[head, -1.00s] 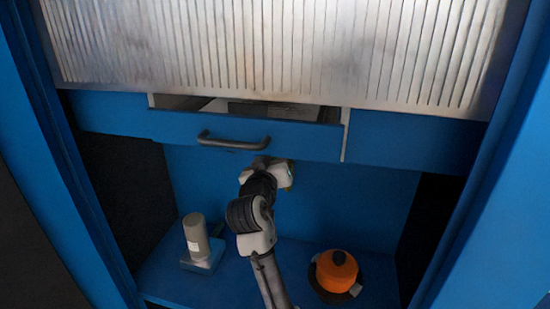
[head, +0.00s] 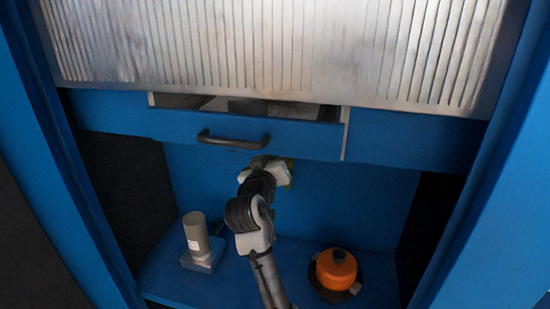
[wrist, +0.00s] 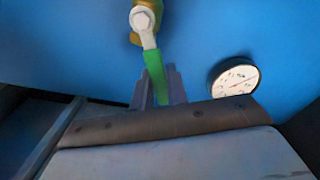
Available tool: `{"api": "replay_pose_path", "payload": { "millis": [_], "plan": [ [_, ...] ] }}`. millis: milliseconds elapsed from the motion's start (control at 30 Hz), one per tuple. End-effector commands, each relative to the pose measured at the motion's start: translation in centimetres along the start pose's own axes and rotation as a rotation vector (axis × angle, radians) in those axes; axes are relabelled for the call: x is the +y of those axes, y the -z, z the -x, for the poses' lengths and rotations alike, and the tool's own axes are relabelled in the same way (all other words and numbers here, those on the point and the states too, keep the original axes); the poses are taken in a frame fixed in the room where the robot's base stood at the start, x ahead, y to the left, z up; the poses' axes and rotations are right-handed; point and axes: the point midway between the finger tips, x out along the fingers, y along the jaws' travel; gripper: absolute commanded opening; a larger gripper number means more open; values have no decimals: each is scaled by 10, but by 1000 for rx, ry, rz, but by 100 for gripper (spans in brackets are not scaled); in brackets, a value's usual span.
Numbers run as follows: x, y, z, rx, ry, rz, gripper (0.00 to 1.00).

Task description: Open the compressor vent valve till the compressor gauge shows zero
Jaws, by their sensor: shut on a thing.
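The compressor vent valve (wrist: 145,18) is a brass body with a pale bolt and lever arm on the blue back panel, at the top of the wrist view. Its green handle (wrist: 153,66) hangs down, slightly tilted to the right. My gripper (wrist: 160,88) is shut on the green handle near its lower end. A round white gauge (wrist: 235,77) is right of the handle; its lower edge is cut off by my gripper body, and its reading is too small to tell. In the head view my gripper is below the drawer, and my wrist hides most of the valve.
A partly open blue drawer (head: 180,126) with a dark handle (head: 233,140) hangs just above my gripper. A grey cylinder (head: 196,232) on a base stands on the shelf at left, an orange round object (head: 336,268) at right. A ribbed metal shutter (head: 280,45) is above.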

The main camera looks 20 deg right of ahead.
Motion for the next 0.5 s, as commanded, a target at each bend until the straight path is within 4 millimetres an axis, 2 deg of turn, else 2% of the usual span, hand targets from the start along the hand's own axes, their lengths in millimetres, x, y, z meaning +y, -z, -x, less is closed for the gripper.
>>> {"api": "replay_pose_path", "payload": {
  "millis": [500],
  "plan": [
    [-27, -5, 0, 0, 3, 409, 0]
  ]
}}
